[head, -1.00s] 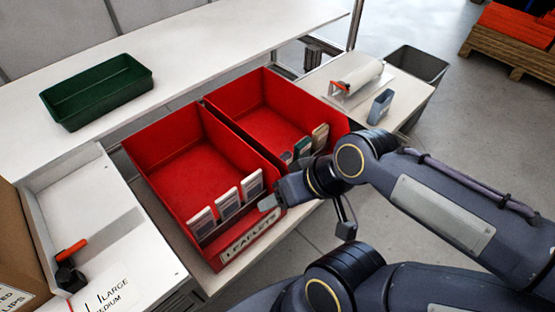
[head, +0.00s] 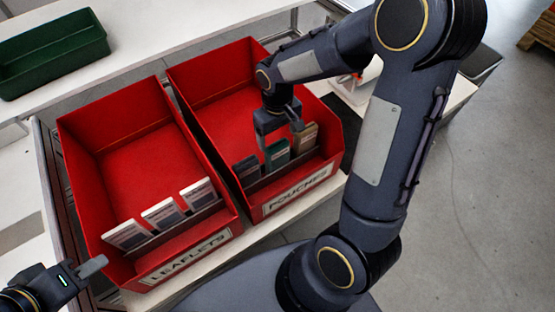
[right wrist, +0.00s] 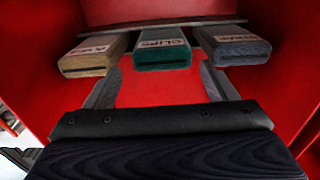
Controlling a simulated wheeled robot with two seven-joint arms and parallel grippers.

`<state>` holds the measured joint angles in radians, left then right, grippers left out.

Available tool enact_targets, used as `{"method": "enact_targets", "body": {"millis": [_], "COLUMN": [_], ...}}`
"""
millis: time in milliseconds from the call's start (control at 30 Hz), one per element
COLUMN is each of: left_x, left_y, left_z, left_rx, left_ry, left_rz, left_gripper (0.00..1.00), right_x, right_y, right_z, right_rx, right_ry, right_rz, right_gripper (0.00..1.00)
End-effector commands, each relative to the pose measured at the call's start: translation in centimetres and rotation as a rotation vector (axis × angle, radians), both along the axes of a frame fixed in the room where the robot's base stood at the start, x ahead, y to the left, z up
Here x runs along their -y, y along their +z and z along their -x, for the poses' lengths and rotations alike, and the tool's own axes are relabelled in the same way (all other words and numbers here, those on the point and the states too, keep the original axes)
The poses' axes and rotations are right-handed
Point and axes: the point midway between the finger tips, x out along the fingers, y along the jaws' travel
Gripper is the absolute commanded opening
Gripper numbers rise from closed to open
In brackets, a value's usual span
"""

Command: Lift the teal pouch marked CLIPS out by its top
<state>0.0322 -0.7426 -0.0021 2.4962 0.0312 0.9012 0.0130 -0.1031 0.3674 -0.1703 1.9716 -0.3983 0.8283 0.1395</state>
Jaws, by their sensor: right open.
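The teal pouch marked CLIPS (right wrist: 162,50) stands in the right red bin between a tan pouch (right wrist: 95,53) and a blue-grey pouch (right wrist: 235,46). In the head view the teal pouch (head: 277,155) is in the row at the bin's front, partly hidden by my right gripper (head: 280,130). The right gripper is open above the row. In the right wrist view its two fingers (right wrist: 160,72) are spread to either side of the teal pouch's line, with the pouch just beyond the tips and nothing held. My left gripper (head: 92,266) is at the lower left, beside the left bin; its opening is unclear.
The right bin is labelled POUCHES (head: 297,190). The left bin, labelled LEAFLETS (head: 185,257), holds three white leaflet packs (head: 162,213) at its front. A divider wall separates the bins. A green tray (head: 52,52) lies on the white bench behind.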

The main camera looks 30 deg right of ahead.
Motion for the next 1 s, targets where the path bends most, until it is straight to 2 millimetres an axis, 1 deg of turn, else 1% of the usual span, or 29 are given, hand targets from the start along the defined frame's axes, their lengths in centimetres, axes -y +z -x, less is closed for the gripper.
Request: {"method": "enact_targets", "body": {"millis": [33,200,300,400,633,900,1000], "left_x": [0.0,0.0,0.0,0.0,0.0,0.0,0.0], "left_y": [-0.2,-0.7,-0.9,-1.0,-1.0,-1.0,-1.0], "left_z": [0.0,0.0,0.0,0.0,0.0,0.0,0.0], "left_rx": [0.0,0.0,0.0,0.0,0.0,0.0,0.0], "left_ry": [0.0,0.0,0.0,0.0,0.0,0.0,0.0], "left_rz": [0.0,0.0,0.0,0.0,0.0,0.0,0.0], "left_gripper": [0.36,0.36,0.36,0.36,0.36,0.36,0.36], "right_x": [0.0,-0.1,-0.1,-0.1,-0.1,-0.1,-0.1], "right_y": [-0.8,-3.4,-4.6,-5.2,-5.3,-5.2,-5.2], "right_z": [0.1,0.2,0.2,0.2,0.1,0.1,0.1], "right_rx": [-0.003,-0.005,-0.003,-0.001,0.001,0.0,0.001], "right_ry": [0.0,-0.001,-0.002,-0.002,-0.001,-0.001,-0.001], "right_rz": [0.0,0.0,-0.001,-0.001,-0.001,-0.001,-0.001], "right_gripper": [0.79,0.79,0.79,0.79,0.79,0.44,0.32]}}
